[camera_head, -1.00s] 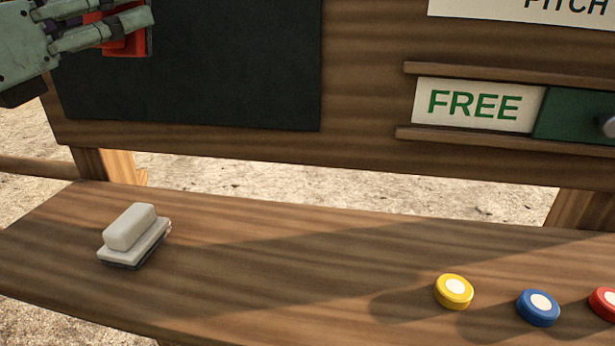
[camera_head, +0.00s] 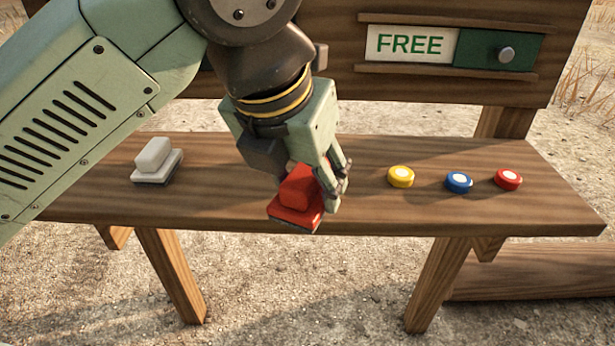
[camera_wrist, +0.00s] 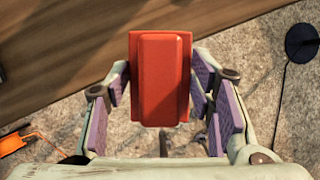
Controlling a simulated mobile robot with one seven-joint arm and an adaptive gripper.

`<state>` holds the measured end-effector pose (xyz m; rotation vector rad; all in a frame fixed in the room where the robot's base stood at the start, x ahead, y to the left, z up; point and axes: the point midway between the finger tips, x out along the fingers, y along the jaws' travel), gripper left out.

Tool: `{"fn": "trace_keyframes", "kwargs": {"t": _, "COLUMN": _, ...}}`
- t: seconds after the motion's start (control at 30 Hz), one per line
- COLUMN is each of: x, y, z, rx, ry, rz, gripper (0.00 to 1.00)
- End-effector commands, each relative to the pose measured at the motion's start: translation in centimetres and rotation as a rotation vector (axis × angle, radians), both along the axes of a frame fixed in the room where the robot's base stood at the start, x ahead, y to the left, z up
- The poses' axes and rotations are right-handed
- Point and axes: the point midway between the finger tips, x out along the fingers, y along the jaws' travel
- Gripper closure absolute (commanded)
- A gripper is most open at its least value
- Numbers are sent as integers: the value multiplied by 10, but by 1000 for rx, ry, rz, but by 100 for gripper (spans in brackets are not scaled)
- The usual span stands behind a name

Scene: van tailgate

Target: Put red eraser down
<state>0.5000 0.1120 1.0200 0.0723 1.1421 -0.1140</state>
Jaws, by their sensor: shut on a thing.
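The red eraser (camera_head: 299,193) is held in my gripper (camera_head: 332,190), tilted, with its dark pad facing down. In the head view it shows in front of the wooden shelf (camera_head: 365,213), near the shelf's front edge. In the wrist view the red eraser (camera_wrist: 161,78) sits between the two fingers of my gripper (camera_wrist: 161,88). There, its far end overlaps the shelf and its near end overlaps the ground. I cannot tell how high above the shelf it is, or whether it touches.
A grey-white eraser (camera_head: 155,162) rests on the shelf at left. Yellow (camera_head: 401,176), blue (camera_head: 459,182) and red (camera_head: 508,179) round magnets lie to the right. Bare shelf lies between the grey-white eraser and my gripper. A board with a FREE slider (camera_head: 410,44) stands behind.

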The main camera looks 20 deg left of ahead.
Motion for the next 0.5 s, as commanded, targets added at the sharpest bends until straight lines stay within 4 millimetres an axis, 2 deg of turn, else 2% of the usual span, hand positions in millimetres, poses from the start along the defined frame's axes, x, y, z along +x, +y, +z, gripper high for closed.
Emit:
{"fn": "trace_keyframes", "kwargs": {"t": 0.17, "x": 0, "y": 3, "z": -6, "rx": 3, "ry": 32, "rz": 18, "gripper": 73}}
{"fn": "trace_keyframes", "kwargs": {"t": 0.27, "x": 16, "y": 11, "z": -7, "rx": 0, "ry": 35, "rz": 19, "gripper": 73}}
{"fn": "trace_keyframes", "kwargs": {"t": 0.5, "x": 75, "y": 39, "z": -11, "rx": -1, "ry": 33, "rz": 19, "gripper": 73}}
